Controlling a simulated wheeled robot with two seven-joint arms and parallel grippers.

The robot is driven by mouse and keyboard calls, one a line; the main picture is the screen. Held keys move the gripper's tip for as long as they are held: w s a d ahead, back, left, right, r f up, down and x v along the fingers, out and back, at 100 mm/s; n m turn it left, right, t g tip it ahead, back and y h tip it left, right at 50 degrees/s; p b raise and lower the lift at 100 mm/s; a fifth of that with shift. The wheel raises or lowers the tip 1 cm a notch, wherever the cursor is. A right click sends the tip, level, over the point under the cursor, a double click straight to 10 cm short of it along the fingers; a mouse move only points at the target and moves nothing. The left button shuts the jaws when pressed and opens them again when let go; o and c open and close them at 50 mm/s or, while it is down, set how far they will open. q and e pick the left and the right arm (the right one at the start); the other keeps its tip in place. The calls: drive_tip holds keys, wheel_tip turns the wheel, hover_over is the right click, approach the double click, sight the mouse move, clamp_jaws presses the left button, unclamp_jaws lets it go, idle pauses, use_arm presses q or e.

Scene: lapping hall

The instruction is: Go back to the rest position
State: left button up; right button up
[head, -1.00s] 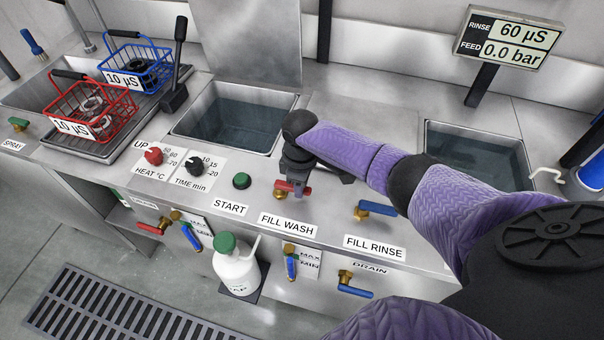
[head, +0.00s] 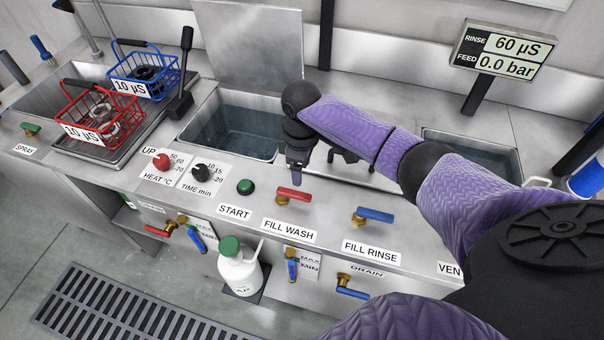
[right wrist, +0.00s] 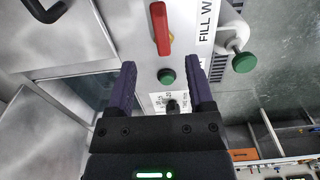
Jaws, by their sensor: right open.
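My right gripper (head: 298,178) is open and empty, pointing down over the counter just behind the red FILL WASH handle (head: 294,194). In the right wrist view, its two fingers (right wrist: 163,85) stand apart, with nothing between them. There the red handle (right wrist: 160,28) lies beyond the fingertips, clear of them, and the green START button (right wrist: 166,76) shows in the gap. My purple right arm crosses the right of the head view and hides part of the counter. My left gripper is not in view.
Two water tanks (head: 240,128) are sunk in the counter. A red basket (head: 107,122) and a blue basket (head: 158,78) stand at the left. The blue FILL RINSE handle (head: 374,214) is near my arm. A white bottle (head: 240,270) stands below the counter's front.

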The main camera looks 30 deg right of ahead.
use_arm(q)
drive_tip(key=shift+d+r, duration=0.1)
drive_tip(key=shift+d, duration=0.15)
use_arm(e)
drive_tip(key=shift+r, duration=0.4)
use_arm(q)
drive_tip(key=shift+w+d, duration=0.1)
